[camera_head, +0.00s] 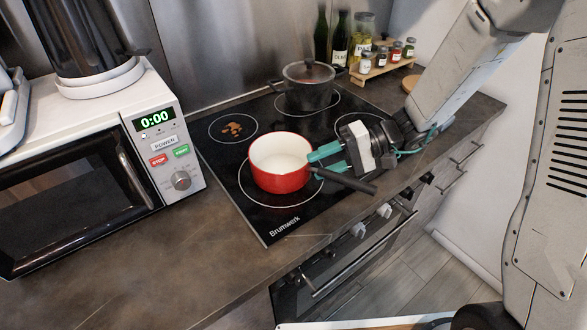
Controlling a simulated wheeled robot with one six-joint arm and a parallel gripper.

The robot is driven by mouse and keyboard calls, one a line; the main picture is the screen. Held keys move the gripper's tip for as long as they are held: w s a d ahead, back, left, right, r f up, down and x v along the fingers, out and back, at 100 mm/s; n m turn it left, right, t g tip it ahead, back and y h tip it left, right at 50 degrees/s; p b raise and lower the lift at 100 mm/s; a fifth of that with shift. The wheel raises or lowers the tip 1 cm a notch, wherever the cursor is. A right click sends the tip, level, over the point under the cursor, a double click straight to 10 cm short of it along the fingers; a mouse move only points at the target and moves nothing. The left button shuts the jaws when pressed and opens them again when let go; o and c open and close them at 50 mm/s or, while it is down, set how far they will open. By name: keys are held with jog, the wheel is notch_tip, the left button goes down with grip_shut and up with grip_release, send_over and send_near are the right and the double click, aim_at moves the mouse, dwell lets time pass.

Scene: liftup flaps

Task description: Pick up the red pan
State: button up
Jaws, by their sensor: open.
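The red pan (279,178) sits upright on the front left burner of the black cooktop (232,178). It is red outside and whitish inside. Its dark handle (347,181) points right and slightly toward the counter's front edge. My gripper (314,163) comes in from the right with teal fingers. It is open, with its fingertips close to the pan's right wall near the handle's root. One finger shows above the handle; the lower finger is partly hidden by the handle. I cannot tell whether the fingers touch the pan.
A dark lidded pot (306,88) stands on a rear burner. A microwave (87,165) stands at the left. Bottles (340,40) and a spice rack (382,65) stand at the back right. The counter in front of the microwave (150,265) is clear.

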jog(key=shift+s+a+f, duration=0.1)
jog(key=shift+a+f, duration=0.05)
jog(key=shift+a, duration=0.3)
grip_shut()
